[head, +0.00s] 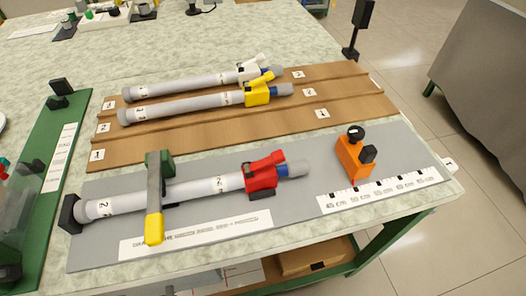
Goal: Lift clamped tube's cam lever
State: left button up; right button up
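The clamped tube (205,188) is light grey, labelled 2, and lies on the grey plate (235,262). Its left end meets a black end stop (69,214). A clamp (154,199) with a grey arm, yellow tip and green post crosses over it. A red cam lever (268,161) sits on a red collar (262,180) near the tube's right end. The lever slants slightly up to the right; whether it is latched I cannot tell. A blue band and a grey inner end show beyond the collar. Neither of my grippers is in view.
Two more tubes, one with a white collar (248,72) and one with a yellow collar (257,96), lie on a grooved wooden board (345,98) behind. An orange block with a black knob (353,157) stands at the right above a ruler strip (385,190). The plate between is clear.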

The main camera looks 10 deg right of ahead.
aim_at(277, 157)
jog(key=k, duration=0.65)
jog(key=z, duration=1.95)
jog(key=k+z, duration=0.25)
jog(key=k, duration=0.7)
